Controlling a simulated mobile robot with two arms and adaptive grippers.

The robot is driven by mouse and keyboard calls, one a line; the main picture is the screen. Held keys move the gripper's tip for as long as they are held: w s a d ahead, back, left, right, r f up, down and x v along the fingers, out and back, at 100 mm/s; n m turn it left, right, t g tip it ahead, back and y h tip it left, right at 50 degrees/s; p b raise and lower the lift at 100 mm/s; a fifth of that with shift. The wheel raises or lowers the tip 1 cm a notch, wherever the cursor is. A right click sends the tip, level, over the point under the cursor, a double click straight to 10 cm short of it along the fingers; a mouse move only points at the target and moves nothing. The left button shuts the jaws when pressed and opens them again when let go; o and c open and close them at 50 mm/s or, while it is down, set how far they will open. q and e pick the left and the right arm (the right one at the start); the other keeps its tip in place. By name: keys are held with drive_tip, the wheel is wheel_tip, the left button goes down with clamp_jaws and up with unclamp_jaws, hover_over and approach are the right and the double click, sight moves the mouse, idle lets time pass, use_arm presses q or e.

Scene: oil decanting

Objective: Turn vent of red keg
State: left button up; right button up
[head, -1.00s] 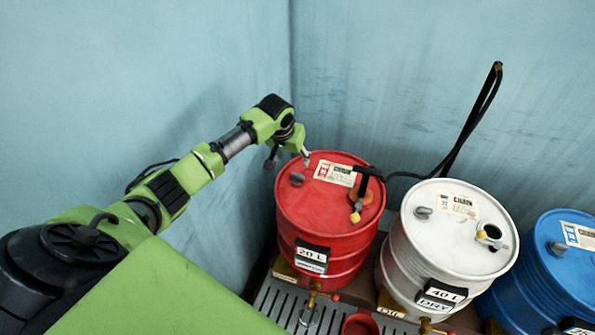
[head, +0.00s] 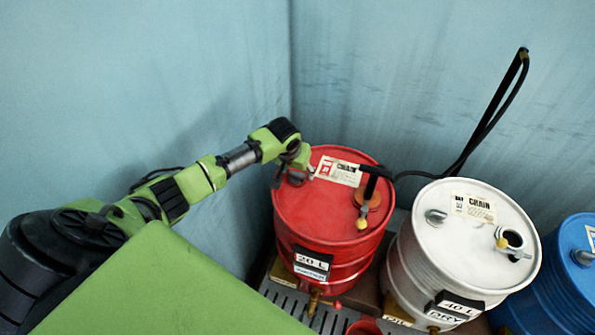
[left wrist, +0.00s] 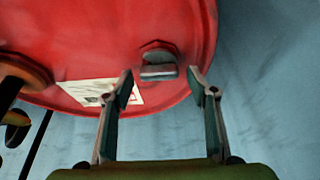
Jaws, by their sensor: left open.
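The red keg (head: 330,215) stands near the room corner, with a "20 L" sign on its front. Its top also fills much of the left wrist view (left wrist: 100,40). The grey vent (left wrist: 158,62) shows on the keg top in the left wrist view, near the rim, just beyond and between my fingertips. In the head view the vent is mostly hidden by my left gripper. My left gripper (head: 295,172) is over the left part of the keg top. It is open, with its two fingers apart (left wrist: 163,84) and nothing between them. My right gripper is not in view.
A white keg (head: 440,255) stands to the right, and a blue keg (head: 560,275) beyond it. A black hose (head: 490,120) rises behind the kegs. A pump fitting (head: 367,190) stands on the red keg's right side. A slatted tray (head: 290,300) lies below the red keg.

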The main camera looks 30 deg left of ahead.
use_arm(q)
drive_tip(key=shift+r, duration=0.15)
drive_tip(key=c, duration=1.1)
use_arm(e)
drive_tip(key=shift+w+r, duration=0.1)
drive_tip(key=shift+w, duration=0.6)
